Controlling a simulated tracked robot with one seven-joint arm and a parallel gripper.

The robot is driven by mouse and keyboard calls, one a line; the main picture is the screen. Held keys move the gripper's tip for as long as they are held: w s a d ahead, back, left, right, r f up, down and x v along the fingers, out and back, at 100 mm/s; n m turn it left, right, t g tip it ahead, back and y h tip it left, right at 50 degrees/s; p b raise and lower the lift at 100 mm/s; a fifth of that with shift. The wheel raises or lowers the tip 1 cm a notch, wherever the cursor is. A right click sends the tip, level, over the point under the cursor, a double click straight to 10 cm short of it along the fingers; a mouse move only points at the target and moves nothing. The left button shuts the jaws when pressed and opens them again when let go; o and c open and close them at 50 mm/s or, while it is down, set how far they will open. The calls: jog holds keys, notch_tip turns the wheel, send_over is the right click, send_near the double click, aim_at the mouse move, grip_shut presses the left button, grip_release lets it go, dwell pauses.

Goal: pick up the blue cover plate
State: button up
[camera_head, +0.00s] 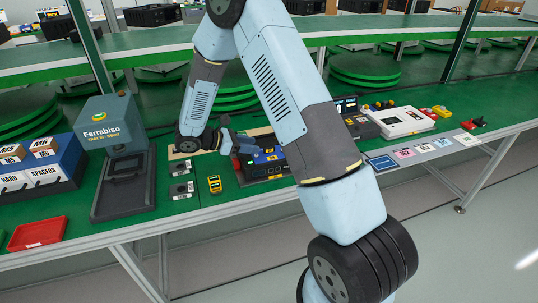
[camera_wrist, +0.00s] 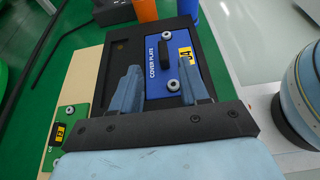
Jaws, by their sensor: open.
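The blue cover plate (camera_wrist: 165,77) lies in a black tray-like fixture (camera_wrist: 118,52) in the wrist view. It bears the words COVER PLATE, a yellow label, round knobs and a black handle (camera_wrist: 164,52) standing up. My gripper (camera_wrist: 160,76) is open, one finger on each side of the plate's near part, with nothing between the fingers. Whether the fingers touch the plate I cannot tell. In the head view my gripper (camera_head: 229,145) is just left of a blue-topped unit (camera_head: 270,156), partly hidden by my arm.

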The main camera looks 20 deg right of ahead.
aim_at(261, 153)
jog(key=x, duration=0.4)
jog(key=shift+s+d+f, duration=0.2)
jog(key=shift+f, duration=0.1)
grip_shut()
